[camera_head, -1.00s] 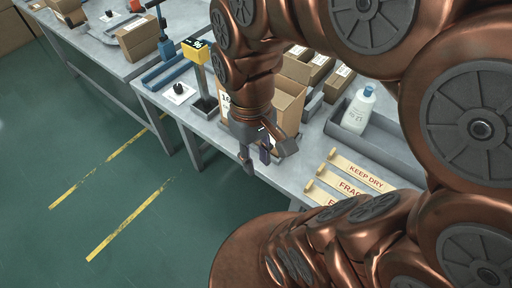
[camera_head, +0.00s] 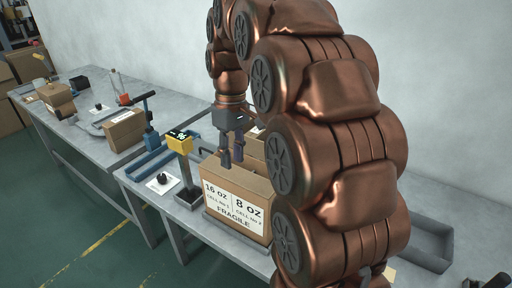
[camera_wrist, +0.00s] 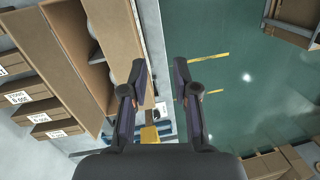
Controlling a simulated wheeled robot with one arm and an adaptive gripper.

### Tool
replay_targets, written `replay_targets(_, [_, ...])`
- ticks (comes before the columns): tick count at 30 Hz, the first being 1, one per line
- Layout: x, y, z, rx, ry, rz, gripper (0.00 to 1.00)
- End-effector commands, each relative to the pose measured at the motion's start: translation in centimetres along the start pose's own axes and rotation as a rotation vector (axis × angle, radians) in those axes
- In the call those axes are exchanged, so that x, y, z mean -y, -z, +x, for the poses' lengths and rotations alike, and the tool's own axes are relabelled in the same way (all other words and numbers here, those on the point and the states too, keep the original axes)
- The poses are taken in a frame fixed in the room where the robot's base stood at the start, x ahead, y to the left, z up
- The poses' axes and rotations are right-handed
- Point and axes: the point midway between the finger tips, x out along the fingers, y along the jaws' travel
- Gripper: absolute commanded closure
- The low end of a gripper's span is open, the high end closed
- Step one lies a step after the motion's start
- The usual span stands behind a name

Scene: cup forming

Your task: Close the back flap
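The cardboard box (camera_head: 238,184) stands on the table, with a white label reading 16 oz, 8 oz and FRAGILE on its front. A raised brown panel, likely the back flap (camera_head: 253,147), shows behind my gripper, partly hidden by my arm. My gripper (camera_head: 231,157) points down over the box top, its fingers apart. In the wrist view my gripper (camera_wrist: 160,92) is open, with nothing between its fingers. Long brown box panels (camera_wrist: 73,48) lie to its left there, with a gap showing pale rounded things inside. I cannot tell whether a finger touches a flap.
A yellow-headed device on a post (camera_head: 180,143) stands close left of the box. A blue tool (camera_head: 152,135) and a smaller carton (camera_head: 124,129) are farther left. A grey tray (camera_head: 428,245) lies at right. Several labelled cartons (camera_wrist: 40,110) line the wrist view's left side.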

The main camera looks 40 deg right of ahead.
Motion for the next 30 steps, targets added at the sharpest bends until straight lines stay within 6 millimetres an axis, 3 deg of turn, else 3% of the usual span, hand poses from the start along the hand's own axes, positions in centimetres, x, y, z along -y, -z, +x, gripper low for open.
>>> replay_targets(6, [-5.8, 2.9, -1.2, -0.025, 0.007, -0.043, 0.71])
replay_targets(15, [-13.0, 4.8, -2.3, -0.054, 0.01, -0.107, 0.71])
replay_targets(21, [-15.4, 5.1, -2.5, -0.063, 0.007, -0.13, 0.71])
replay_targets(30, [-15.7, 5.1, -1.7, -0.063, 0.006, -0.135, 0.71])
